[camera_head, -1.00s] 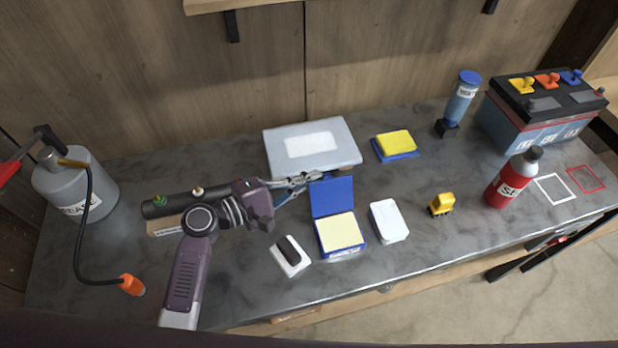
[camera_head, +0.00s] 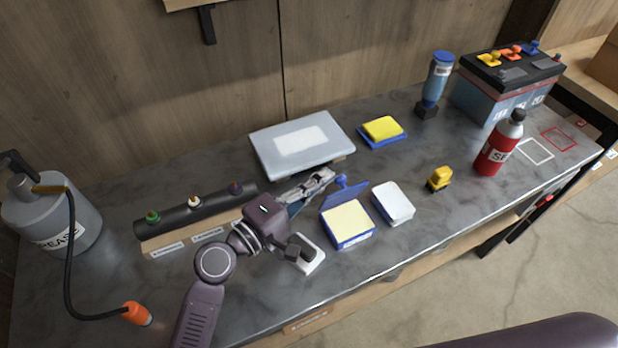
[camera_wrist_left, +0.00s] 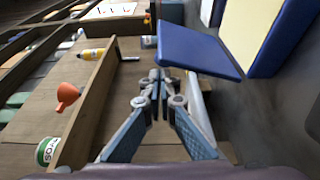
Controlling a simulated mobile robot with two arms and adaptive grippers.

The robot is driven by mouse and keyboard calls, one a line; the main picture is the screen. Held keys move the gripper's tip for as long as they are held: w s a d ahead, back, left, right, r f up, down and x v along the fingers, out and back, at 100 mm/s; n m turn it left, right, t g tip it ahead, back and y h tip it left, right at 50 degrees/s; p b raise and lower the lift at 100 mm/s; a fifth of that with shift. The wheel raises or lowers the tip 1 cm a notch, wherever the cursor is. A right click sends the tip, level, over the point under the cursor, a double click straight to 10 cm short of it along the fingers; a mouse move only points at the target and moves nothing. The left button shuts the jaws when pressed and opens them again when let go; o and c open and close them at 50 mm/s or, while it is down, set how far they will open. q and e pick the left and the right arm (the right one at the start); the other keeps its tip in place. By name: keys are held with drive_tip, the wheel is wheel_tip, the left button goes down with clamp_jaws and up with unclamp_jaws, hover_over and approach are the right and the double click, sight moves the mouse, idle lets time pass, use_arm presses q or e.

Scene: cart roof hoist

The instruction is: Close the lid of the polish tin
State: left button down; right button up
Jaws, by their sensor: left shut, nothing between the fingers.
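The polish tin (camera_head: 350,238) is a blue box with a cream-coloured filling, standing on the grey bench. Its hinged blue lid (camera_head: 345,200) is raised at a tilt along the tin's back edge. The lid (camera_wrist_left: 198,47) and the cream filling (camera_wrist_left: 250,25) also show in the left wrist view. My left gripper (camera_head: 328,176) is shut and empty, behind the lid on its left side. In the wrist view the closed fingertips (camera_wrist_left: 157,76) are close to the lid's edge; I cannot tell whether they touch it. My right gripper is not in view.
A white block (camera_head: 392,203) stands right of the tin, and a white item with a black top (camera_head: 308,258) stands left. A grey box (camera_head: 300,142) is behind. A yellow toy truck (camera_head: 439,179) and a red bottle (camera_head: 497,145) are farther right.

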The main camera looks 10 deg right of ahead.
sight(325, 198)
use_arm(q)
drive_tip(key=shift+s+d, duration=0.3)
drive_tip(key=shift+s, duration=0.45)
drive_tip(key=shift+s+d+f, duration=0.1)
drive_tip(key=shift+s+d, duration=0.05)
drive_tip(key=shift+s, duration=0.35)
drive_tip(key=shift+s+d, duration=0.15)
drive_tip(key=shift+s, duration=0.3)
drive_tip(key=shift+s+d+f, duration=0.15)
drive_tip(key=shift+s, duration=0.3)
drive_tip(key=shift+s+d+f, duration=0.15)
drive_tip(key=shift+s, duration=0.25)
drive_tip(key=shift+s+d+f, duration=0.2)
drive_tip(key=shift+s+f, duration=0.2)
drive_tip(key=shift+s, duration=0.25)
drive_tip(key=shift+s+f, duration=0.1)
drive_tip(key=shift+s, duration=0.05)
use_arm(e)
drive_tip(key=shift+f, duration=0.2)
use_arm(q)
drive_tip(key=shift+s, duration=0.1)
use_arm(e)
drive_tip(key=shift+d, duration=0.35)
